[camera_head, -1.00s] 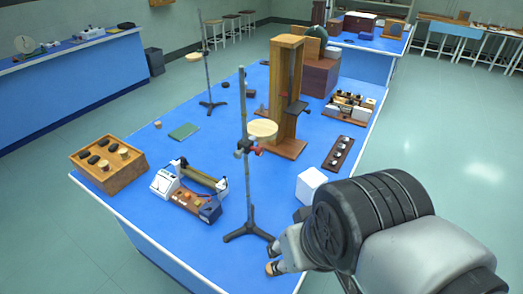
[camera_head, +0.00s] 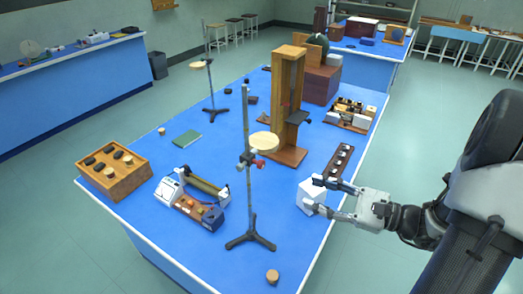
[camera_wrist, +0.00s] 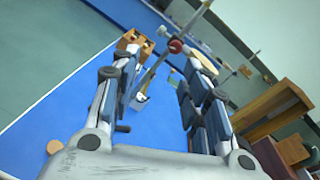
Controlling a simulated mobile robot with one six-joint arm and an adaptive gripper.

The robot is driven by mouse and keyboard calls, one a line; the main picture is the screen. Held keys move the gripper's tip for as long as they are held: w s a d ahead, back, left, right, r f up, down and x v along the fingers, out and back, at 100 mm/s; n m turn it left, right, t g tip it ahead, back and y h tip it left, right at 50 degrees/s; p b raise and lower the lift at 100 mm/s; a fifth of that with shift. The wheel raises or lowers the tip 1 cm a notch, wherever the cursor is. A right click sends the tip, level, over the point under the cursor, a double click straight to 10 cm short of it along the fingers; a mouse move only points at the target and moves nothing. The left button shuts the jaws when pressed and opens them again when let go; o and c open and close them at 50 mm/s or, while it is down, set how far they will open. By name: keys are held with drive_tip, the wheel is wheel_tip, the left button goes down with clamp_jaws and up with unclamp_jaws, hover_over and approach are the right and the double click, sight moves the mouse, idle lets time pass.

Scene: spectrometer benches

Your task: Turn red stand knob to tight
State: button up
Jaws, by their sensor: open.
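The near stand (camera_head: 249,198) is a thin grey upright rod on a dark tripod foot. A clamp on its rod carries a round pale wooden disc (camera_head: 265,141). The red knob (camera_head: 260,164) sits on this clamp, just below the disc. My gripper (camera_head: 311,194) is open and empty, to the right of the stand and lower in the picture than the knob, overlapping the white cube. In the wrist view the red knob (camera_wrist: 176,46) shows between the spread fingers (camera_wrist: 165,62), ahead of them and apart. The knob's tightness cannot be told.
A white cube (camera_head: 309,199) stands right of the stand. A tall wooden frame (camera_head: 287,100) rises behind it. An apparatus with a coil (camera_head: 205,190) stands to the left. A small cork-coloured cylinder (camera_head: 272,277) is near the front edge. Blue tabletop (camera_head: 170,238) is free at front left.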

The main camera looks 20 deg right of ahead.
sight(263, 165)
drive_tip(key=shift+m+t+h, duration=0.4)
drive_tip(key=shift+m+t, duration=0.2)
drive_tip(key=shift+t, duration=0.2)
drive_tip(key=x, duration=0.5)
drive_tip(key=d+x, duration=0.1)
drive_tip(key=x, duration=0.4)
drive_tip(key=w+b+x, duration=0.1)
drive_tip(key=x, duration=0.5)
drive_tip(key=shift+w+d+f, duration=0.15)
drive_tip(key=shift+d, duration=0.05)
clamp_jaws()
